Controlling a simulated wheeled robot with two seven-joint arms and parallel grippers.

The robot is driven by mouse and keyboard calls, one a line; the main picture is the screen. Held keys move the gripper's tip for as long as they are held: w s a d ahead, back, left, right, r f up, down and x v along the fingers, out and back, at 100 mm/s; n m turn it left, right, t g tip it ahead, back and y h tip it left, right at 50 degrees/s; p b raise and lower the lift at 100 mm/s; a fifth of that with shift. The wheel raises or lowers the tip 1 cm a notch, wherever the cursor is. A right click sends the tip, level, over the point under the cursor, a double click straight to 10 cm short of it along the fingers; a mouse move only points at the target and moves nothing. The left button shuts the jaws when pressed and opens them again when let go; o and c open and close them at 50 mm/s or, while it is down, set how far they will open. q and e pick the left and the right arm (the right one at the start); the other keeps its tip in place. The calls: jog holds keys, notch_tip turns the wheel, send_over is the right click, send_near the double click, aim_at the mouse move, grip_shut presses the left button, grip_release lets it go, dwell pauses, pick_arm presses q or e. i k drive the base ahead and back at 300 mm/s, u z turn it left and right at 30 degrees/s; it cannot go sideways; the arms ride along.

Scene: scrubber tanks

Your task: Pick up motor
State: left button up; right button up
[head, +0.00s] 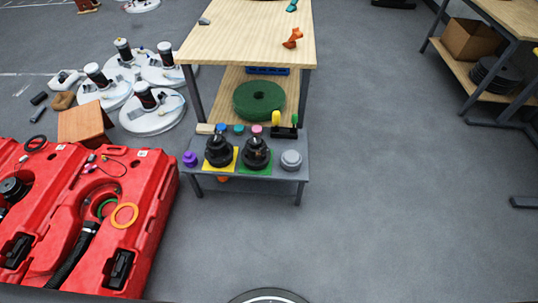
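Two black motors stand upright side by side on a low grey table (290,173). The left motor (218,151) is on a yellow square (234,158). The right motor (256,154) is on a green square (253,169). A grey round part (291,160) sits to their right and a purple knob-like part (190,159) to their left. Neither of my grippers shows in the head view.
Small coloured caps and a yellow-handled item (276,117) line the table's back edge. Behind is a wooden workbench (250,40) with a green pad (259,100) on its lower shelf. Red tank shells (150,210) fill the lower left. Floor at right is clear.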

aim_at(256, 151)
jog(key=z, duration=1.4)
jog(key=i, duration=2.75)
jog(key=u, duration=1.95)
